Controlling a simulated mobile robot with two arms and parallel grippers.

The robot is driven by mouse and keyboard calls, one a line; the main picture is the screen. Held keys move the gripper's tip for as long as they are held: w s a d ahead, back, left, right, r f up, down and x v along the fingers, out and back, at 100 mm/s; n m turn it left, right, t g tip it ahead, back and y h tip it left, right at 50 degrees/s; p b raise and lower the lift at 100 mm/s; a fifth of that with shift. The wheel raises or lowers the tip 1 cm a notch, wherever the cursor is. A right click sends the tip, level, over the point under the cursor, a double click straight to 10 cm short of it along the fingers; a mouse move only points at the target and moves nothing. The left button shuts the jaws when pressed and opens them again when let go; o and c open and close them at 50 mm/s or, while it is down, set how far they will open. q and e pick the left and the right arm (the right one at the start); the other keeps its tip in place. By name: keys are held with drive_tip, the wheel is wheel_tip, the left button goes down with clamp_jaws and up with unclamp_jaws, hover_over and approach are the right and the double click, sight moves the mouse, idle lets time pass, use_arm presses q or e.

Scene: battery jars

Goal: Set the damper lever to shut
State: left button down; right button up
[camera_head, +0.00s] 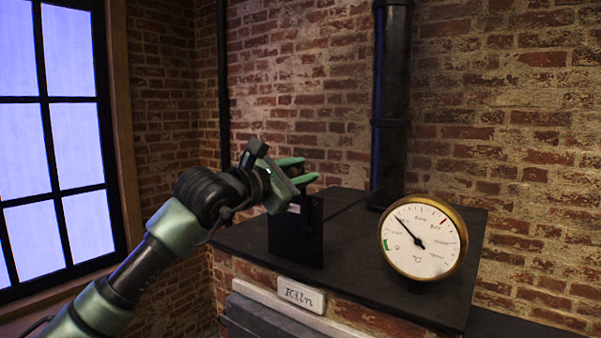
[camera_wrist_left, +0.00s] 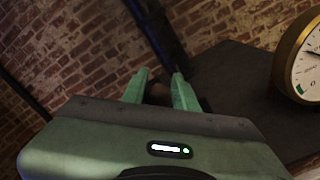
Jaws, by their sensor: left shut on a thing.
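My left gripper (camera_head: 307,170) reaches in from the left above a black upright housing (camera_head: 296,238) on the kiln top. Its two green fingers are shut on a dark piece, which I take to be the damper lever (camera_wrist_left: 158,92). The lever is mostly hidden by the fingers and the gripper body, so its angle and any position marks cannot be read. In the left wrist view the gripper (camera_wrist_left: 160,84) shows a finger on each side of the dark piece. My right gripper is in neither view.
A round brass gauge (camera_head: 423,238) stands on the black kiln top (camera_head: 352,270), right of the housing. A black flue pipe (camera_head: 390,120) rises behind. A "Kiln" plate (camera_head: 301,295) is on the front. A window (camera_head: 55,140) is at left.

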use_arm(q)
drive_tip(key=shift+w+a+f, duration=0.15)
drive_tip(key=shift+a, duration=0.1)
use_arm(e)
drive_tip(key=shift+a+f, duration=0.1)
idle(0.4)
